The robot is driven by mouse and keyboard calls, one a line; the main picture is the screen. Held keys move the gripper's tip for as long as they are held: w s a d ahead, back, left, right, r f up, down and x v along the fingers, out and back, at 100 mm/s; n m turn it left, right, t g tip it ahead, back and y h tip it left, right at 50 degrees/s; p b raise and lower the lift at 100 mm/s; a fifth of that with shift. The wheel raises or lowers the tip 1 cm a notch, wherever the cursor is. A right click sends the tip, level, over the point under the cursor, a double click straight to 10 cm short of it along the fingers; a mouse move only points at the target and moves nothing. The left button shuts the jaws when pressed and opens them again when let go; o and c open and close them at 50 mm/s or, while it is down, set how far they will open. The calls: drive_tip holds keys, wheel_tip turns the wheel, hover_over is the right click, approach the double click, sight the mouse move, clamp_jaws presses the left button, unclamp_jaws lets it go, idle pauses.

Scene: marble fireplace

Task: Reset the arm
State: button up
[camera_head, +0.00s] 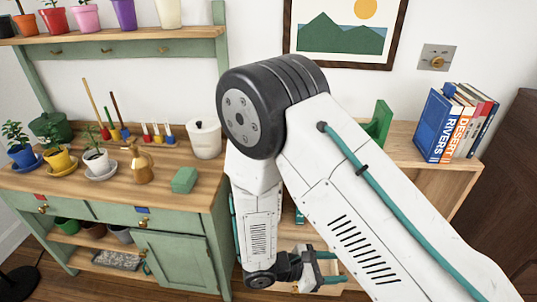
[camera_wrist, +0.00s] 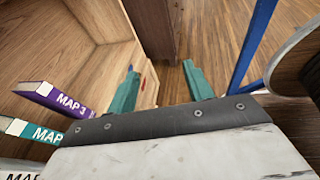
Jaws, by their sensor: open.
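My arm (camera_head: 335,170) crosses the middle of the head view and bends down, covering part of the wooden shelf behind it. My gripper (camera_head: 331,268) is low in front of that shelf, at the end of the folded arm. In the wrist view, my gripper (camera_wrist: 160,80) shows two teal fingers spread well apart. Nothing is between them. Wooden floor and a brown wooden piece show beyond the fingers.
A purple MAP 3 book (camera_wrist: 65,99) and a teal MAP book (camera_wrist: 30,130) stick out left of the fingers. A blue post (camera_wrist: 252,45) is at the right. A green potting bench (camera_head: 180,262) stands left, and upright books (camera_head: 440,122) stand on the wooden shelf (camera_head: 410,153).

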drive_tip(key=s+d+r+m+y, duration=0.3)
drive_tip(key=s+r+m+y, duration=0.1)
drive_tip(key=r, duration=0.7)
drive_tip(key=s+d+r+m+y, duration=0.3)
drive_tip(key=s+r+m+y, duration=0.2)
drive_tip(key=r+m, duration=0.4)
drive_tip(key=s+d+r+m+g+y, duration=0.1)
drive_tip(key=s+d+r+m+y, duration=0.2)
drive_tip(key=r, duration=1.1)
drive_tip(key=s+m+y, duration=0.2)
drive_tip(key=m, duration=0.1)
drive_tip(key=shift+d+r+y, duration=0.25)
drive_tip(key=shift+r+y, duration=0.05)
